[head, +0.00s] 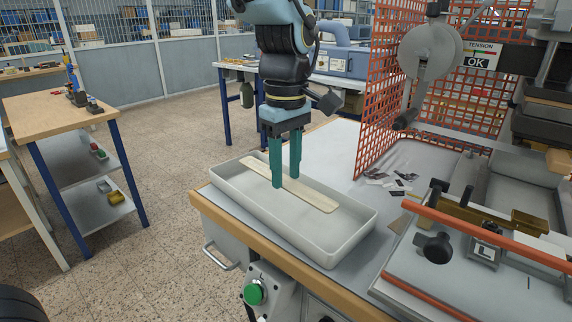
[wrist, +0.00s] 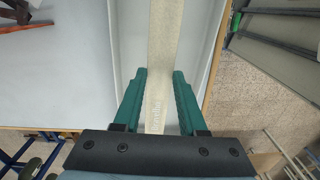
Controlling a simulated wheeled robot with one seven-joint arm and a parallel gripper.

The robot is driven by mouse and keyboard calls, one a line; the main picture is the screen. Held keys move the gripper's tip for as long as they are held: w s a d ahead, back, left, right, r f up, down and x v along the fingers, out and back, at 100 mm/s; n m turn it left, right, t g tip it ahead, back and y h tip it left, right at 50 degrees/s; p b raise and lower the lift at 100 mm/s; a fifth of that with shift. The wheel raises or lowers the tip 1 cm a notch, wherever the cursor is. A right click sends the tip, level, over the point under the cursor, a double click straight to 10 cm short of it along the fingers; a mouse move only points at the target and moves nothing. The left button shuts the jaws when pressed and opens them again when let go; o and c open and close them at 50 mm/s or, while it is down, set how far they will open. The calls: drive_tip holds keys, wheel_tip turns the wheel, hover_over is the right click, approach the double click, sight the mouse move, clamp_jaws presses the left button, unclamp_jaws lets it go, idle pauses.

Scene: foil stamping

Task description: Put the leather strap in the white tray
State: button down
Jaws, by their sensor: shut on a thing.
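The leather strap (head: 318,200) is a long, flat, cream-coloured strip. It lies lengthwise within the outline of the white tray (head: 345,248), near the tray's far long side in the head view. My gripper (head: 286,181) points down over the tray, its teal fingers shut on the strap. In the wrist view the strap (wrist: 162,60) runs away from between the fingertips (wrist: 159,75), with faint stamped marks near the gripper. The tray (wrist: 75,85) shows beneath it. I cannot tell whether the strap touches the tray floor.
The tray stands on a grey workbench with a wooden front edge (head: 290,262). To its right are small dark scraps (head: 388,179), an orange mesh guard (head: 405,85) and the stamping press (head: 485,240) with orange rails. A side table (head: 50,105) stands at the left.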

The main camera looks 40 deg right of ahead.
drive_tip(key=shift+c, duration=1.9)
unclamp_jaws()
wheel_tip(320, 180, up, 11)
drive_tip(key=b, duration=0.1)
drive_tip(key=shift+f, duration=0.1)
